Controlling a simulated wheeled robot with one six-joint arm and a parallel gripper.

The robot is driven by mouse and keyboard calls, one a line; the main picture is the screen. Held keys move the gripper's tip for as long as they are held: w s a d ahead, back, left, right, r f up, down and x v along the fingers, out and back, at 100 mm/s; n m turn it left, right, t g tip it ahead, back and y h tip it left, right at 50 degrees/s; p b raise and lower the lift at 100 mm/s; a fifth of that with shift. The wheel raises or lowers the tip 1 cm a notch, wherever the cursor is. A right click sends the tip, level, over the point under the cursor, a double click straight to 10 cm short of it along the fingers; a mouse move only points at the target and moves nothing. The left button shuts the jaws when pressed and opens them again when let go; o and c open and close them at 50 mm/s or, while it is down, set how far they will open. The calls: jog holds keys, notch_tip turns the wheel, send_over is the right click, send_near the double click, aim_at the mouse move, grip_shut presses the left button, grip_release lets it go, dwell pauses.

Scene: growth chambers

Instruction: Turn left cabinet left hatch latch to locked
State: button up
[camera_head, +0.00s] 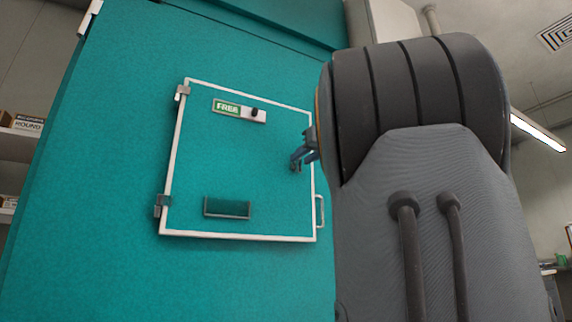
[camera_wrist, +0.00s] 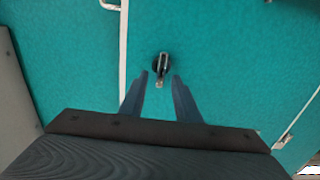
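The teal hatch (camera_head: 240,170) has a white frame and sits in the teal cabinet front. In the wrist view, its latch (camera_wrist: 161,62) is a small dark knob with a pale tip pointing down the picture, near the white frame edge. My gripper (camera_wrist: 160,76) is open and empty, its two fingers on either side of the latch's lower part. I cannot tell whether they touch it. In the head view, my gripper (camera_head: 300,158) is small beside the hatch's right edge, and the latch cannot be told apart from it.
A green "FREE" sign (camera_head: 228,107) with a dark knob is at the hatch top. A pale handle (camera_head: 320,211) is at the lower right, hinges (camera_head: 162,205) on the left, and a pocket (camera_head: 227,208) below. My arm covers the right half of the head view.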

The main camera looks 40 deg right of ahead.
jog(key=shift+w+d, duration=0.1)
jog(key=shift+w, duration=0.5)
grip_shut()
